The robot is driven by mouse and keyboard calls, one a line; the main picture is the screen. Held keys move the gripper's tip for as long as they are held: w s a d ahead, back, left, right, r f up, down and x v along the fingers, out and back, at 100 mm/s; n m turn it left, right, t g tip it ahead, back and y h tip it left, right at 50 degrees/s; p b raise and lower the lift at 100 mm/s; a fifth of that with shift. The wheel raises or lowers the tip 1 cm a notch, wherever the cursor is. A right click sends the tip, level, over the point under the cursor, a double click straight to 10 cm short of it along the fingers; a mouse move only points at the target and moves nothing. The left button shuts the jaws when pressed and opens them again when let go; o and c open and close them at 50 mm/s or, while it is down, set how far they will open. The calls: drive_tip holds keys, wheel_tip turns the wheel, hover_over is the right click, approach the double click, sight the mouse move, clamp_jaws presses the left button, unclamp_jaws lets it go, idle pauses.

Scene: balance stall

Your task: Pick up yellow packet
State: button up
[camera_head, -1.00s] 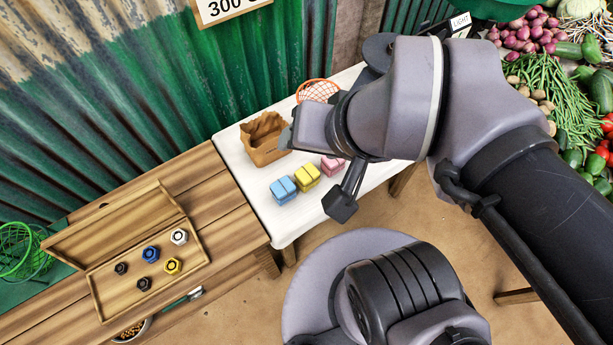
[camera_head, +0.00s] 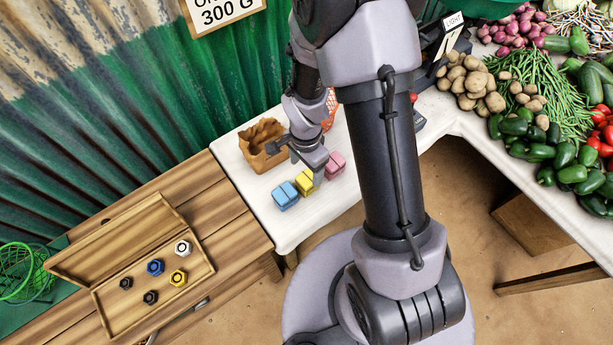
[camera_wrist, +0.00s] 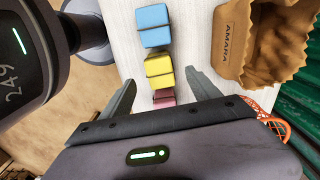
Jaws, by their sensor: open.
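The yellow packet (camera_head: 304,182) lies on the white table between the blue packet (camera_head: 285,196) and the pink packet (camera_head: 335,165). My gripper (camera_head: 297,162) is open above the table, close to the yellow packet and partly covering it in the head view. In the wrist view the yellow packet (camera_wrist: 158,72) shows between the two open fingertips of my gripper (camera_wrist: 160,80). The blue packet (camera_wrist: 154,26) is beyond it, and the pink packet (camera_wrist: 164,97) is nearer, partly hidden by my gripper body. The fingers do not appear to touch the yellow packet.
A brown paper bag (camera_head: 262,160) stands behind the packets; it also shows beside my right-hand finger in the wrist view (camera_wrist: 230,45). An orange net basket (camera_head: 330,110) is partly hidden by my arm. A wooden box of weights (camera_head: 105,300) is left, vegetables right.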

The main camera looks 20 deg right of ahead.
sight(308, 177)
wheel_tip(308, 177, down, 4)
drive_tip(key=shift+r+b, duration=0.25)
drive_tip(key=shift+b, duration=0.15)
drive_tip(key=f+b, duration=0.1)
drive_tip(key=f, duration=0.2)
drive_tip(key=f+b, duration=0.1)
drive_tip(key=f, duration=0.1)
drive_tip(key=shift+d+f+b, duration=0.3)
drive_tip(key=shift+d, duration=0.05)
drive_tip(key=shift+r, duration=0.2)
drive_tip(key=shift+c, duration=0.4)
clamp_jaws()
